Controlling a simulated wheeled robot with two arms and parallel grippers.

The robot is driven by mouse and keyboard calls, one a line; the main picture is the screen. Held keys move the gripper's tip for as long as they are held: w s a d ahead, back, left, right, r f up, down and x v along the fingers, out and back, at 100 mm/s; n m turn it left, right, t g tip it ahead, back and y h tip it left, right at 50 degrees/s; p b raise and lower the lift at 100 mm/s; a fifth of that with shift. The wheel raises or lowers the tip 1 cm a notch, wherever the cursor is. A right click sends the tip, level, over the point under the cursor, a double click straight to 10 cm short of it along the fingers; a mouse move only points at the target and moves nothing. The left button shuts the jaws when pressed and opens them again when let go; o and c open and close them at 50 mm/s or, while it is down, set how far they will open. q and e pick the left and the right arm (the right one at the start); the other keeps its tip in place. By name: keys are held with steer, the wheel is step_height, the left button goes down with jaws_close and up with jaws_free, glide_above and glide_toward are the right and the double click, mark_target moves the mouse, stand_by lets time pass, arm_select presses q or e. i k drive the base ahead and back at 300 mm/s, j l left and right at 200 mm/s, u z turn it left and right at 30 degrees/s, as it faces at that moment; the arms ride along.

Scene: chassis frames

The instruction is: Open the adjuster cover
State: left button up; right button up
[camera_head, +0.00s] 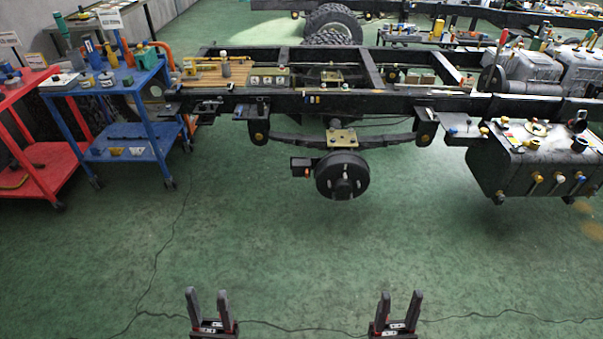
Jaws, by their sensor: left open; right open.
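My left gripper (207,292) is low in the view, left of centre, with its two fingers upright and apart. My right gripper (401,294) is low in the view, right of centre, also with its fingers apart. Both are empty and well short of the chassis. The black chassis frame (385,104) runs across the view. Below it hangs a round black brake drum (342,174) with pale studs. I cannot tell which part is the adjuster cover.
A blue cart (128,143) with tools and a red cart (40,160) stand at the left. A dark tank (530,165) with colored valves hangs at the right. A leaf spring (290,138) sits above the drum. The green floor (290,245) before the chassis is clear.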

mark_target(300, 168)
steer(key=i+u, duration=0.15)
steer(key=i, duration=0.35)
steer(key=i+l+u, duration=0.1)
steer(key=i, duration=0.4)
steer(key=i+l+u, duration=0.15)
steer(key=i, duration=0.35)
steer(key=i+l+u, duration=0.15)
steer(key=i+l, duration=0.15)
steer(key=i, duration=0.2)
